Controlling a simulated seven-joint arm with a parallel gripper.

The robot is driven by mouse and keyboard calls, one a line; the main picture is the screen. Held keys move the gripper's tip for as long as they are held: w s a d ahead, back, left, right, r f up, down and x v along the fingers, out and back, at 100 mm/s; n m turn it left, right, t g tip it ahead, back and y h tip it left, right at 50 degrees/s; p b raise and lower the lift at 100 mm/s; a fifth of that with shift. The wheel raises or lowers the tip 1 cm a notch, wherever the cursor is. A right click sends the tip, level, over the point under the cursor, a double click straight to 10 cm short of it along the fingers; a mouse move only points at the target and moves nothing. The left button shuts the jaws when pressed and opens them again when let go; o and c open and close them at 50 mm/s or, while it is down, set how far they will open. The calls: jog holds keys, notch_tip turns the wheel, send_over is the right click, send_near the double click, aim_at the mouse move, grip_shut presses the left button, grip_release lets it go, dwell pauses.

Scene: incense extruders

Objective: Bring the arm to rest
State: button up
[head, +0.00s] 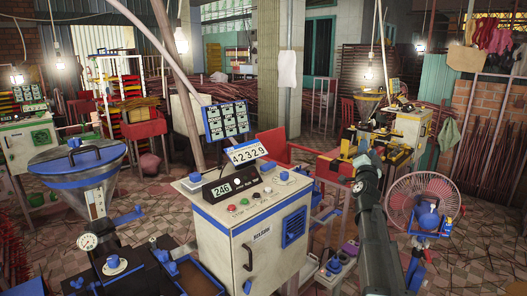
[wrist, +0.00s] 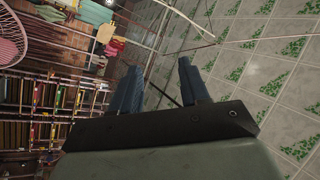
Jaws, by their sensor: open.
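In the wrist view my gripper (wrist: 158,85) is open, with two dark blue fingers well apart. Nothing is between the fingers. In the head view my dark grey arm rises at right of centre, in front of the far machines. I cannot make out the fingertips there. In the wrist view the fingers are in open air, with tiled floor to one side and shelves to the other.
A control cabinet (head: 245,238) stands left of my arm in the head view. A round fan (head: 422,196) stands right of it. A blue-rimmed hopper (head: 78,166) is at left. Patches of tiled floor (head: 485,255) show at right.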

jog(key=s+a+f+n+g+y, duration=0.1)
jog(key=a+f+n+g+y, duration=0.3)
jog(key=f, duration=1.2)
jog(key=a+f+n+g+y, duration=0.2)
jog(key=a+f, duration=0.3)
jog(key=f, duration=1.1)
jog(key=s+a+f+n+g+y, duration=0.15)
jog(key=s+f, duration=0.25)
jog(key=f, duration=0.4)
jog(key=s+a+f+n+g, duration=0.1)
jog(key=s+a+f+g, duration=0.2)
jog(key=s+f, duration=0.35)
jog(key=s+a+f+n+g+y, duration=0.1)
jog(key=s+a+f+g, duration=0.15)
jog(key=f, duration=0.65)
jog(key=s+a+f+n+g, duration=0.1)
jog(key=s+a+f+g, duration=0.15)
jog(key=s+f, duration=0.7)
jog(key=s+a+f+n+g, duration=0.1)
jog(key=s+f+g, duration=0.3)
jog(key=s+f, duration=0.55)
jog(key=s+f+n+g+h, duration=0.1)
jog(key=s+g, duration=0.7)
jog(key=s, duration=2.2)
jog(key=shift+s+f+n, duration=0.15)
jog(key=shift+f+n, duration=0.3)
jog(key=shift+f, duration=0.5)
